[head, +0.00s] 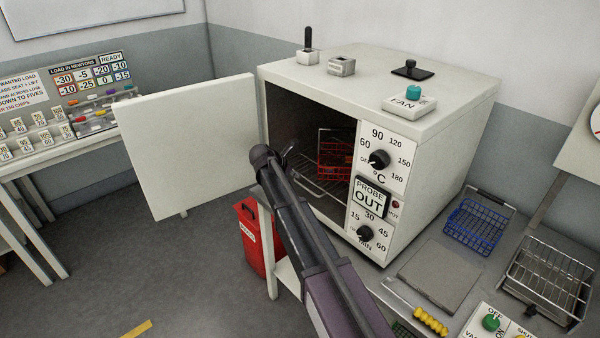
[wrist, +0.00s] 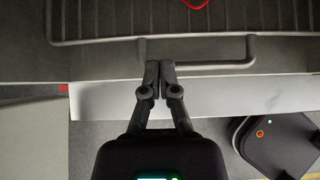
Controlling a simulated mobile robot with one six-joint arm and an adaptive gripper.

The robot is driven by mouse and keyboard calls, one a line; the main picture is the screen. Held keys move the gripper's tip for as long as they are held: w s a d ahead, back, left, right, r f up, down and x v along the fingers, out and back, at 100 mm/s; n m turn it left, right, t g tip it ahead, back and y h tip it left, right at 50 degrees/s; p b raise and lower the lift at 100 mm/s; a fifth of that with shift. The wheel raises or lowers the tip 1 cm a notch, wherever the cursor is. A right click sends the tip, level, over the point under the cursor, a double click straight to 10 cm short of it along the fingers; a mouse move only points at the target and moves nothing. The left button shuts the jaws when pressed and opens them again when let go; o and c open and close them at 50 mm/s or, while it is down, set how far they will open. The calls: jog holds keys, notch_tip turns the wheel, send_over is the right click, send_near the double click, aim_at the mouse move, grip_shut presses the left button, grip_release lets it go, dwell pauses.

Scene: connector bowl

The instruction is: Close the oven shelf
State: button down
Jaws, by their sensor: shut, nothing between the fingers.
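The white oven (head: 440,180) stands on the bench with its door (head: 190,140) swung wide open to the left. Inside is a wire shelf (head: 325,187) carrying a red wire basket (head: 336,150). The shelf's front rail and looped handle (wrist: 215,68) show in the wrist view, over the oven's front edge. My gripper (head: 284,152) is at the oven's mouth. In the wrist view its fingertips (wrist: 160,66) are together and empty, right at the handle's left part; I cannot tell whether they touch it. My arm hides part of the opening.
A blue basket (head: 474,224), a wire rack (head: 550,278) and a grey plate (head: 438,276) lie on the bench to the right. A red bin (head: 252,240) stands on the floor below the door. Small items sit on the oven top, including the fan switch (head: 411,100).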

jog(key=shift+p+v, duration=1.5)
jog(key=shift+v, duration=1.2)
jog(key=shift+s+f, duration=0.1)
jog(key=shift+f, duration=0.05)
